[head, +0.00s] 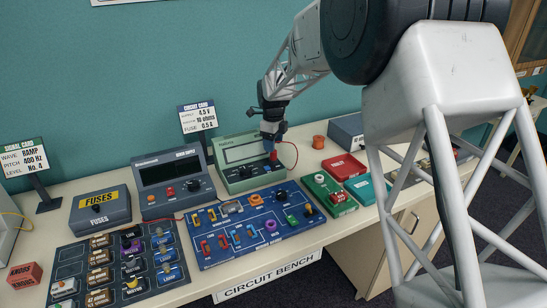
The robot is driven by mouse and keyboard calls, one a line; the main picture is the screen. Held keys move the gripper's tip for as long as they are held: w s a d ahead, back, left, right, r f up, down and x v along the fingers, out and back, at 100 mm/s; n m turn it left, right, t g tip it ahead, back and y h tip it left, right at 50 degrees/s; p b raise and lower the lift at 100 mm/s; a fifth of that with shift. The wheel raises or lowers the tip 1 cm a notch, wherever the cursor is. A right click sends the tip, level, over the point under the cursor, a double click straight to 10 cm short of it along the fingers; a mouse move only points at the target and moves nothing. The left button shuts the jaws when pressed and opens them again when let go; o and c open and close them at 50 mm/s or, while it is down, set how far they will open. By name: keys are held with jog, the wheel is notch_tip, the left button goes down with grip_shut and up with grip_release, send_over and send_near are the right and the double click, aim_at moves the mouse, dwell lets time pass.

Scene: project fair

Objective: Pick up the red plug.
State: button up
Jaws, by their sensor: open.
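The red plug (274,156) shows as a small red upright shape at the right front of the green meter (240,175). A thin red lead (297,152) loops near it on the right. My gripper (272,146) points down directly over the red plug, with its blue-grey fingers at the plug's top. The jaws are open. The fingers hide the upper part of the plug, and I cannot tell whether they touch it or whether the plug sits in a socket.
A blue circuit board (214,252) with several parts lies in front of the meter. A grey instrument (170,172) stands left of it. Red (343,167) and teal (366,188) trays and a green board (318,190) lie to the right. An orange spool (319,142) stands behind them.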

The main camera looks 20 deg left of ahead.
jog(key=shift+d+f, duration=0.1)
jog(key=shift+f, duration=2)
jog(key=c, duration=1)
jog(key=shift+r, duration=1.7)
jog(key=shift+s+d+r, duration=0.1)
jog(key=shift+s+d, duration=0.05)
jog(key=shift+s, duration=0.1)
jog(key=s+d, duration=0.2)
jog(key=s, duration=0.2)
jog(key=s+d+r, duration=0.1)
jog(key=s+d, duration=0.2)
jog(key=s, duration=0.1)
jog(key=s+d, duration=0.3)
jog(key=s, duration=0.2)
jog(key=shift+r, duration=0.2)
